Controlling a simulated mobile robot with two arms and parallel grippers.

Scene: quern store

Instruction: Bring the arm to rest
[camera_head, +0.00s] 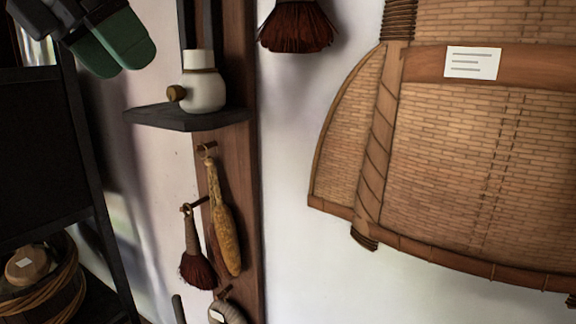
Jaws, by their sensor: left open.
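My left gripper (112,52) shows at the upper left, with dark links and green fingers pointing down. The two fingers are a little apart, and nothing shows between them. It hangs left of a small dark shelf (184,121) and does not appear to touch anything. My right gripper is out of view.
A white jar (204,88) stands on the shelf. A woven tray (460,150) with a label covers the right wall. A dark rack (45,160) and a basket (65,296) stand left.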

